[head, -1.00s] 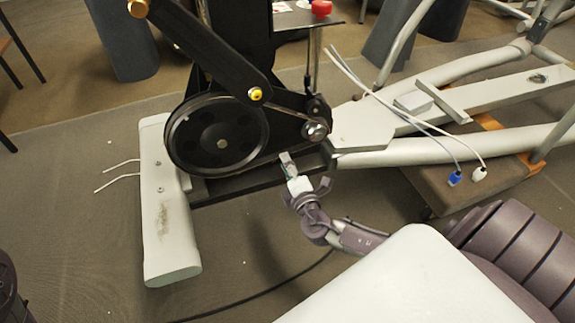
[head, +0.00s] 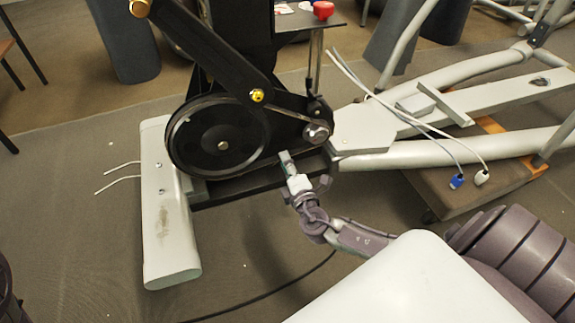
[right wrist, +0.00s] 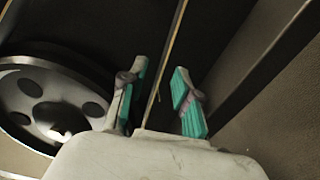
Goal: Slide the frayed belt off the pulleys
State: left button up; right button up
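The large black pulley (head: 205,145) is on the side of the machine, and the small pulley (head: 317,131) is to its right. The large pulley also shows at the left of the right wrist view (right wrist: 42,95). The belt (right wrist: 168,65) is a thin tan-edged strip there, running down between the teal-padded fingers. My right gripper (head: 302,170) is below the line between the pulleys, close to the frame. In the wrist view its fingers (right wrist: 157,98) are apart, with gaps to the strip on both sides. The belt's fraying is too small to tell. My left gripper is not seen.
A white foot bar (head: 165,225) stands left of the large pulley. A black crank arm (head: 215,55) crosses above it. Loose cables (head: 425,130) with blue and white plugs hang over the grey rails at right. The floor below the pulleys is mostly clear.

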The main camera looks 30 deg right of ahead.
jog(key=shift+b+x, duration=0.35)
jog(key=shift+x, duration=0.65)
grip_shut()
dwell(0.7)
